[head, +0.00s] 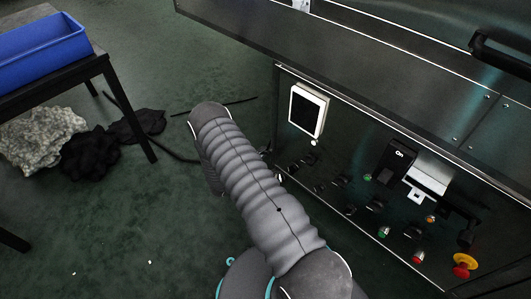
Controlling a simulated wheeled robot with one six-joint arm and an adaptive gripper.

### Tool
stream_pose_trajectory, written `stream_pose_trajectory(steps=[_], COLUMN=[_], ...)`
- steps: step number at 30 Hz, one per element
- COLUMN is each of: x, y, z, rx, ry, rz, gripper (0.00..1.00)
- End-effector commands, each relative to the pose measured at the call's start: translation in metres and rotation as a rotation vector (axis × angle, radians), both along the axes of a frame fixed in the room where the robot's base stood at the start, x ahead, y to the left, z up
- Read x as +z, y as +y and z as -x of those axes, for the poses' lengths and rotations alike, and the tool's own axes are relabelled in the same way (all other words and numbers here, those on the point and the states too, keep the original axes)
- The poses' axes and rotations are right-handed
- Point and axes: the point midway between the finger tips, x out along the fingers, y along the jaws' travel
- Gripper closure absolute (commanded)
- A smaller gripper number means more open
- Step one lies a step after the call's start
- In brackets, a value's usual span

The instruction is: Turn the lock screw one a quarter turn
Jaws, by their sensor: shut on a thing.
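My arm in its grey ribbed sleeve (250,180) reaches from the bottom middle up to the left of the dryer's control panel. My gripper is hidden behind the arm, so I cannot see its fingers or what is between them. I cannot make out lock screw one; it may be hidden behind the arm or too small and dark to tell. The dark steel control panel (335,150) runs down to the right, with rows of small dark knobs (342,181) on its lower part.
The panel also has a white-framed display (308,110), a black "On" switch (396,160), green and red buttons and a red-and-yellow emergency stop (464,265). A blue bin (40,48) stands on a dark table at left. Dark and pale heaps lie on the green floor, which is otherwise mostly clear.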

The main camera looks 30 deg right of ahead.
Motion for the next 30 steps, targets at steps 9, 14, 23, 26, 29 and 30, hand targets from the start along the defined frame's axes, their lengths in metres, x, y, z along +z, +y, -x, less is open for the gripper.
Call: stream_pose_trajectory(steps=[9,14,23,26,29,30], x=[-0.0010,-0.0010,-0.0008,-0.0004,0.0012,0.0023], y=[0.0002,0.0001,-0.0005,-0.0008,-0.0017,-0.0025], z=[0.0003,0.0003,0.0005,0.0005,0.0001,-0.0002], rx=[0.002,0.002,0.000,-0.001,-0.003,-0.004], ry=[0.015,0.014,0.013,0.011,-0.008,-0.025], rz=[0.004,0.003,0.005,0.003,-0.003,-0.009], gripper=[1.00,0.87,0.62,0.62,0.62,0.62])
